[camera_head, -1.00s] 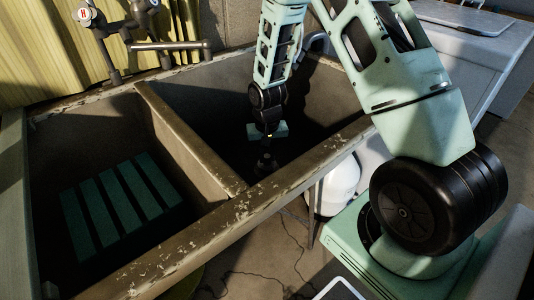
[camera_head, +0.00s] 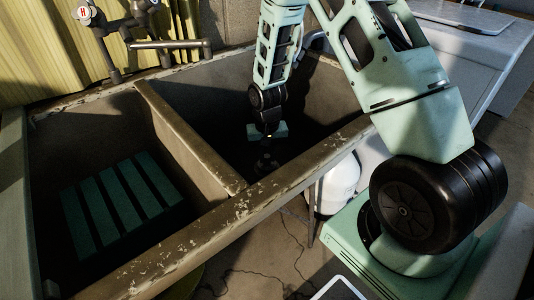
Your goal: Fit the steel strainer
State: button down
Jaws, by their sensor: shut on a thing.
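My gripper (camera_head: 267,153) reaches down into the dark right basin of the double sink (camera_head: 188,140). It is shut on a small dark thing (camera_head: 267,163) low in the basin, apparently the steel strainer. Shadow hides its outline, and I cannot tell whether it touches the basin floor. The drain opening cannot be made out in the shadow under my gripper.
A divider (camera_head: 190,138) separates the basins, and the worn front rim (camera_head: 240,215) runs close in front of my gripper. A tap (camera_head: 165,46) stands behind the left basin.

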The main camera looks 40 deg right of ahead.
jog(key=shift+f+b, duration=0.35)
jog(key=shift+f, duration=0.35)
jog(key=shift+f, duration=0.1)
jog(key=c, duration=1.2)
grip_release()
notch_tip(320, 180, up, 17)
jog(key=p, duration=0.3)
jog(key=shift+r, duration=0.2)
